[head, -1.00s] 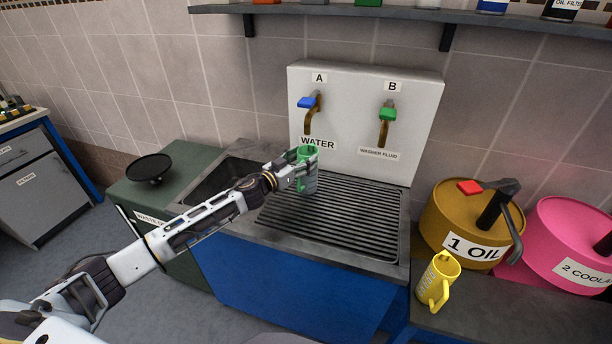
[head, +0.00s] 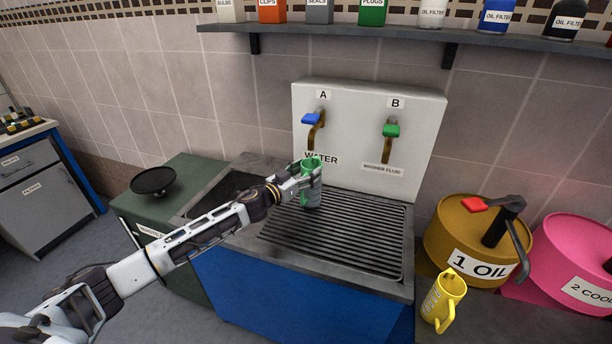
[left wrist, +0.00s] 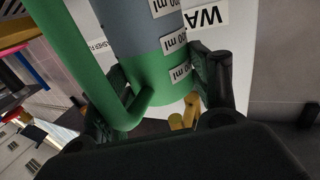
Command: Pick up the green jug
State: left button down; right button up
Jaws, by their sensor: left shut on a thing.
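The green jug (head: 308,187) is upright over the left part of the ribbed drain grate, below the water tap. My left gripper (head: 306,180) is shut on it. In the left wrist view the green jug (left wrist: 160,72) fills the space between the two dark fingers (left wrist: 165,90). Its green handle runs along the left side, and a grey band with ml marks shows on its wall. I cannot tell whether the jug's base touches the grate. My right gripper is not in view.
The water tap (head: 315,130) with a blue lever and the washer fluid tap (head: 388,140) with a green lever are on a white panel. A yellow jug (head: 441,299) stands at right by the oil drum (head: 463,245). The ribbed grate (head: 340,240) is otherwise clear.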

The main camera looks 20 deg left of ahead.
pick_arm(q)
notch_tip(320, 180, up, 2)
jog(key=shift+r, duration=0.35)
jog(key=b+v, duration=0.2)
jog(key=v, duration=1.6)
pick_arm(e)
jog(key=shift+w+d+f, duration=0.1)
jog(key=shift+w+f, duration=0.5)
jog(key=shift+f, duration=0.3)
pick_arm(q)
jog(key=shift+a, duration=0.1)
dwell(0.8)
